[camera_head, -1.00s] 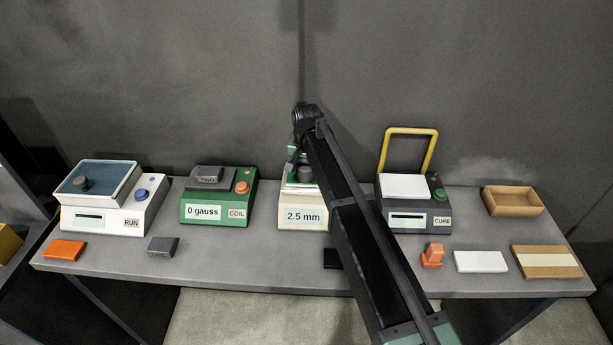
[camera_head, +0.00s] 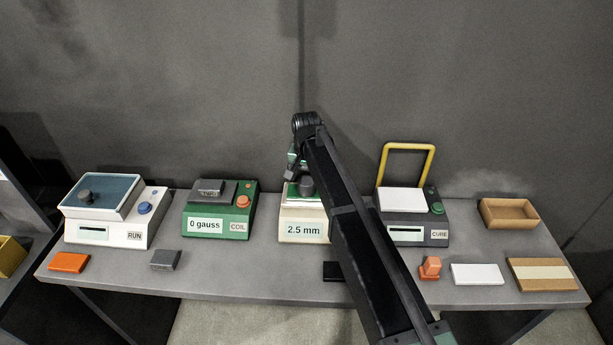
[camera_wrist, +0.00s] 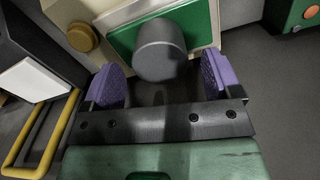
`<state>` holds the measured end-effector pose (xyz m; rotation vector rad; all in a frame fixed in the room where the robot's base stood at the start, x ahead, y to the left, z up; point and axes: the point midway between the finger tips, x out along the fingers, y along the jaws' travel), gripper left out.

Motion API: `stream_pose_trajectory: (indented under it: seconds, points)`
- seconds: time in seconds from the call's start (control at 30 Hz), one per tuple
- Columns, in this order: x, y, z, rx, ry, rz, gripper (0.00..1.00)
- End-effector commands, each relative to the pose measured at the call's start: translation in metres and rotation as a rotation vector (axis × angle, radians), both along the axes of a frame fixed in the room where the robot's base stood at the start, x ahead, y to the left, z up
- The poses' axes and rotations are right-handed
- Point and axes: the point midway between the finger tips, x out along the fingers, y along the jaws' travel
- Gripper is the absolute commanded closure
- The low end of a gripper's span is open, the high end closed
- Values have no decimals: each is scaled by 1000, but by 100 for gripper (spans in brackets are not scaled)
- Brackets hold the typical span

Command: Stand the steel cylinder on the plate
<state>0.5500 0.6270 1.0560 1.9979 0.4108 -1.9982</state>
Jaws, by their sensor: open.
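The steel cylinder (camera_wrist: 160,50) is a dark grey, short round piece in the wrist view. It stands upright on the green plate (camera_wrist: 202,18). In the head view the cylinder (camera_head: 306,186) shows on top of the cream device reading 2.5 mm (camera_head: 303,230), just left of my arm, which hides part of that device. My gripper (camera_wrist: 160,82) is open, with purple pads on either side of the cylinder's near end. A gap shows between each pad and the cylinder. In the head view the fingers are too small to make out.
The COIL device (camera_head: 218,210) stands to the left and the CURE press (camera_head: 412,220), with its raised yellow handle, to the right. The RUN device (camera_head: 115,220) is far left. A wooden tray (camera_head: 510,222) and several small blocks lie on the bench.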

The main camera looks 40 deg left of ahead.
Motion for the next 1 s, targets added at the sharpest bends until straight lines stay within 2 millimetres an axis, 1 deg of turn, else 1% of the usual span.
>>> stream_pose_trajectory:
  seconds: [0.03, 0.2, 0.3, 0.4, 0.63, 0.67, 0.73, 0.77, 0.83, 0.87, 0.9, 0.97, 1.0]
  points:
    - [0, 0, 26, 0, 0, 0, 16]
    - [0, 0, 72, 0, 0, 0, 16]
    - [0, 0, 91, 0, 0, 0, 16]
    - [0, 0, 98, 0, 0, 0, 16]
    - [0, 0, 95, 0, 0, 0, 16]
    - [0, -2, 95, 0, 0, -1, 16]
    - [5, -16, 95, 0, 0, -10, 16]
    - [10, -30, 95, 0, 0, -19, 16]
    - [23, -80, 95, -1, 0, -46, 16]
    - [30, -109, 95, -1, 0, -63, 16]
    - [38, -156, 95, -1, 0, -89, 16]
    - [44, -234, 95, -1, 0, -132, 16]
    - [43, -288, 95, -1, 0, -164, 16]
